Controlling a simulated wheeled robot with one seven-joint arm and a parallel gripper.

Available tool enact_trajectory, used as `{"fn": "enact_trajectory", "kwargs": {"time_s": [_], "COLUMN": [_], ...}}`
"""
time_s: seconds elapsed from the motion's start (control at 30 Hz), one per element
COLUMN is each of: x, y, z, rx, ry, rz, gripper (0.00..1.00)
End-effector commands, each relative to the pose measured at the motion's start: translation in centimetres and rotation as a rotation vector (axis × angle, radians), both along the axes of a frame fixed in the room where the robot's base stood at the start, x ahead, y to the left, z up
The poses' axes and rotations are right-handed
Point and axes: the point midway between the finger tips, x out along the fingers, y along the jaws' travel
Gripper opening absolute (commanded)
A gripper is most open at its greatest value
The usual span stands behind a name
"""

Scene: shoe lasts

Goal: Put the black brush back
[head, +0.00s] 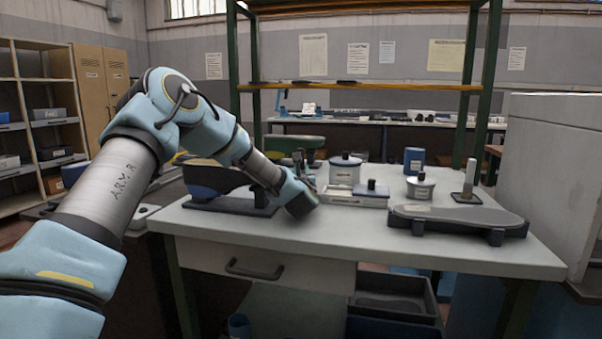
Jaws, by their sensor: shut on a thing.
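My gripper (301,161) is mostly hidden behind my own wrist, above the front left part of the grey worktable (420,243). Only small dark parts show past the wrist. It is shut on a dark thing that is too small and too covered to make out. I cannot clearly tell the black brush in this view. A shallow light tray (345,199) stands just right of my wrist, with a small dark block (372,186) at its right part.
A white tin with a dark lid (345,172), a smaller lidded pot (420,187) and a dark blue can (414,160) stand behind. A long grey board on feet (458,219) fills the right front. A dark stand (235,204) is at left. The table's front middle is clear.

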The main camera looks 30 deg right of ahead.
Motion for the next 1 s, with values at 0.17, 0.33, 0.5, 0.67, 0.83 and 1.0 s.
{"fn": "enact_trajectory", "kwargs": {"time_s": [0.17, 0.33, 0.5, 0.67, 0.83, 1.0], "x": [0.04, 0.05, 0.03, 0.03, 0.03, 0.03], "y": [0.05, 0.05, 0.03, 0.04, 0.04, 0.03], "z": [-0.28, -0.52, -0.56, -0.56, -0.55, -0.33], "rx": [-0.001, -0.001, -0.001, -0.001, -0.001, -0.001], "ry": [-0.002, -0.002, 0.000, -0.001, -0.001, -0.001], "rz": [0.001, 0.001, 0.001, 0.001, 0.001, 0.001], "gripper": [0.00, 0.00, 0.40, 0.58, 0.62, 0.62]}}
